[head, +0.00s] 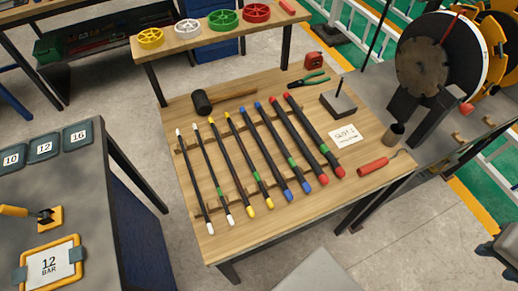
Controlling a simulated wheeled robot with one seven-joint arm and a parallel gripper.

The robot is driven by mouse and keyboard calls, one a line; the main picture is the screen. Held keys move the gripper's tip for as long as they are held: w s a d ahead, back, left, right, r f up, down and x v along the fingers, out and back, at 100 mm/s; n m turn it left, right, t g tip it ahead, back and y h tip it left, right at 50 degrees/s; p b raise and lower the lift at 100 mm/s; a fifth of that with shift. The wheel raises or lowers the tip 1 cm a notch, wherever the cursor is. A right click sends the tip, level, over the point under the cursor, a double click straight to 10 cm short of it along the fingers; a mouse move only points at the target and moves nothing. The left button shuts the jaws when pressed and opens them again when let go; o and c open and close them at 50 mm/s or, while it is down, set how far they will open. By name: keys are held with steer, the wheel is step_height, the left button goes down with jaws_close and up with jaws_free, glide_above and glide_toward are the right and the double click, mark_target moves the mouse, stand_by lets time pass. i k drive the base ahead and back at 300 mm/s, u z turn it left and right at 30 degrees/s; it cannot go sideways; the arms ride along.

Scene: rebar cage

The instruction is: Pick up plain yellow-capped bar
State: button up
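The plain yellow-capped bar (229,161) is dark and lies on the wooden table, with a yellow cap at each end and no green band. Just right of it lies another yellow-capped bar (244,150), which has a green band. The bars lie side by side, slightly slanted, across low wooden strips. A dark part, probably my gripper (492,257), shows at the lower right edge, cut off by the frame. It is far from the bars, and its fingers are not clear.
White-capped bars (204,150) lie left, blue-capped (265,149) and red-capped bars (298,140) right, on the wooden table (270,222). A mallet (204,103), pliers (307,80) and a red-handled tool (373,167) lie around them.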

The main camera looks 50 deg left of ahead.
mark_target(251, 213)
steer(key=z, duration=0.95)
steer(key=i, duration=0.55)
steer(key=u, duration=3.9)
steer(key=i, duration=0.5)
steer(key=u, duration=0.05)
